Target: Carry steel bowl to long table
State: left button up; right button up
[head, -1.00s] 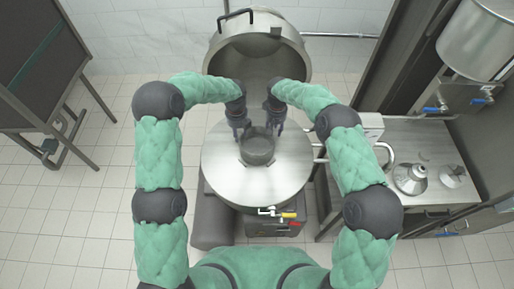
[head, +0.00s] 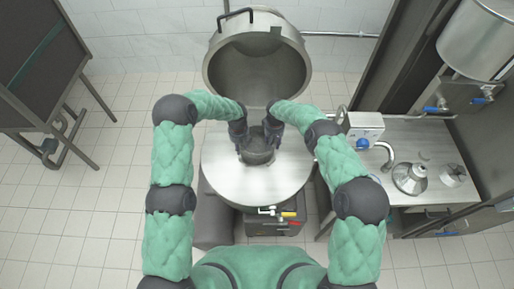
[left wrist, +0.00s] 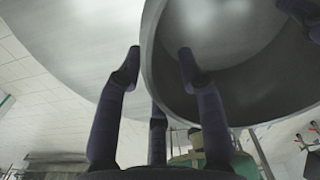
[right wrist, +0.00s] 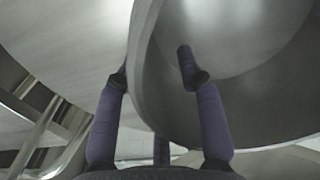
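The steel bowl (head: 257,157) stands on the round steel lid of a kettle (head: 222,180), in front of my body. My left gripper (head: 241,144) and my right gripper (head: 272,141) are at its left and right far sides. In the left wrist view, one finger is outside the bowl wall (left wrist: 245,85) and another is inside, with a gap between them. In the right wrist view, the fingers likewise straddle the bowl wall (right wrist: 250,95). Both grippers look open around the rim. No table clearly identifiable as the long table shows.
To the right is a steel counter (head: 425,155) with a tap (head: 380,150) and funnel-shaped parts (head: 410,178). A dark stand (head: 45,60) is at the left. Tiled floor is free at the left.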

pick_arm(q)
grip_shut()
pick_arm(e)
grip_shut()
